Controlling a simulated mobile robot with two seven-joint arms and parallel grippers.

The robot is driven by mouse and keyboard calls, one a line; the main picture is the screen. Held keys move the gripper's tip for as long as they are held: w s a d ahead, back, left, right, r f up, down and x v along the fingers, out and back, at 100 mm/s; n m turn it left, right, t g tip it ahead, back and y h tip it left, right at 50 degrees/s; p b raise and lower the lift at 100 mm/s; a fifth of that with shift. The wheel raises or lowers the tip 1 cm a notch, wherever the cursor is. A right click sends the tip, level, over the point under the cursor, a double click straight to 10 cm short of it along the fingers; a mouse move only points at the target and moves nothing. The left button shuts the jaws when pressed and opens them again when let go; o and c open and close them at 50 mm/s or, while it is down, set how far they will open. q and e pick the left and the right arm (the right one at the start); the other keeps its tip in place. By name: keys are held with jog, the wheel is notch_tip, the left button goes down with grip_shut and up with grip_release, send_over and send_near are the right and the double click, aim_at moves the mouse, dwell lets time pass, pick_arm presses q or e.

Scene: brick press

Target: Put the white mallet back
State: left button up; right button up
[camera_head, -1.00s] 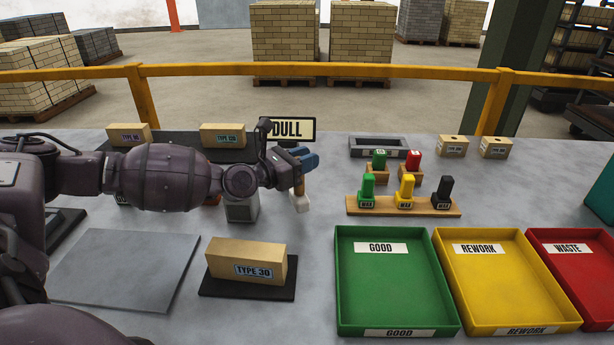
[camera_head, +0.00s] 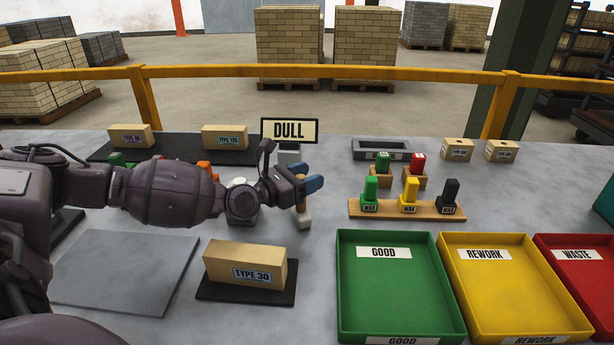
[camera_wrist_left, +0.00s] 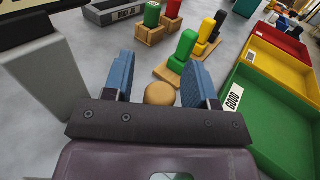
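My left gripper (camera_head: 308,187) is at the handle. In the left wrist view, the round handle end (camera_wrist_left: 160,94) sits between the blue fingers of that gripper (camera_wrist_left: 158,82), with a gap on each side, so the fingers look open around it. My right gripper is not in view.
A grey block (camera_head: 241,208) is left of the mallet, partly hidden by my arm. The DULL sign (camera_head: 289,131) stands behind. A stamp rack (camera_head: 440,211) and green tray (camera_head: 349,290) are to the right. The TYPE 30 brick (camera_head: 245,265) lies in front.

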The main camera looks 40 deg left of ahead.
pick_arm(q)
jog(key=shift+s+a+r, duration=0.1)
jog(key=shift+r, duration=0.1)
jog(key=p+v, duration=0.1)
jog(key=v, duration=1)
jog(key=shift+s+p, duration=0.35)
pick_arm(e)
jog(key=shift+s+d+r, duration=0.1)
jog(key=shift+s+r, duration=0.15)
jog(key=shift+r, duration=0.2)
pick_arm(q)
jog(key=shift+a, duration=0.1)
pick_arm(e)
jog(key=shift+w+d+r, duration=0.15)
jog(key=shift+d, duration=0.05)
